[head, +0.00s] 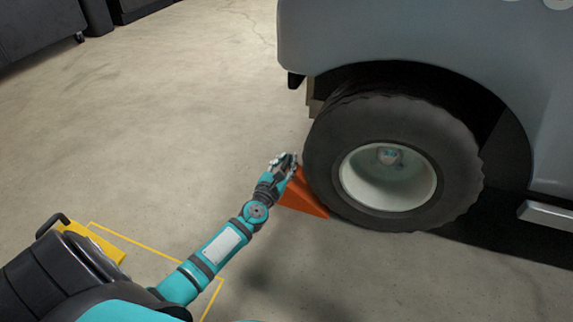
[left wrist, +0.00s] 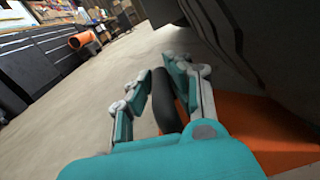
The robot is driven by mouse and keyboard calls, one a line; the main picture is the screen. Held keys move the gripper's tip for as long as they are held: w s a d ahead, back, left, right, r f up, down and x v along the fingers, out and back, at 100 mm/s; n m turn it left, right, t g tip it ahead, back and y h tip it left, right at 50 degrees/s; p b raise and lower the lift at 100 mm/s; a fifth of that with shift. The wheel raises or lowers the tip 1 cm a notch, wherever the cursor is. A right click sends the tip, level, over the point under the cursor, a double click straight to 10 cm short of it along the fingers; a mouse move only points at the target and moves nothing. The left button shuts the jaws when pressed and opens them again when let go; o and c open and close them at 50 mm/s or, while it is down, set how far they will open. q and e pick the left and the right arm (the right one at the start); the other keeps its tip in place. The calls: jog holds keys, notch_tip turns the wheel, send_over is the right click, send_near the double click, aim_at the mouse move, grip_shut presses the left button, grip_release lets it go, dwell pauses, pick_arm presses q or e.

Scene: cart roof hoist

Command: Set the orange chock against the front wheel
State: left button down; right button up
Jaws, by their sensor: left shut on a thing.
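The orange chock (head: 305,196) is a wedge on the concrete floor at the left side of the front wheel (head: 388,160), close against the tyre; the head view does not show clearly whether they touch. My left gripper (head: 284,163) is at the top left of the chock, shut on its dark handle. In the left wrist view the dark loop handle (left wrist: 168,100) stands between my two fingers (left wrist: 160,98), with the orange chock body (left wrist: 250,130) at the right and the dark tyre (left wrist: 265,50) above it. My right gripper is in neither view.
The grey cart body (head: 430,35) overhangs the wheel, with a step (head: 547,216) at right. Dark cabinets (head: 40,30) stand at the back left. An orange cylinder (left wrist: 83,40) lies far off in the wrist view.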

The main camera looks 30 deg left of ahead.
pick_arm(q)
jog(key=c, duration=1.2)
grip_release()
jog(key=shift+d, duration=0.1)
jog(key=s, duration=0.4)
jog(key=s+d+p, duration=0.1)
jog(key=s, duration=0.3)
jog(key=s+d+p, duration=0.1)
jog(key=s, duration=0.2)
jog(key=shift+s+d, duration=0.1)
jog(key=shift+s, duration=0.3)
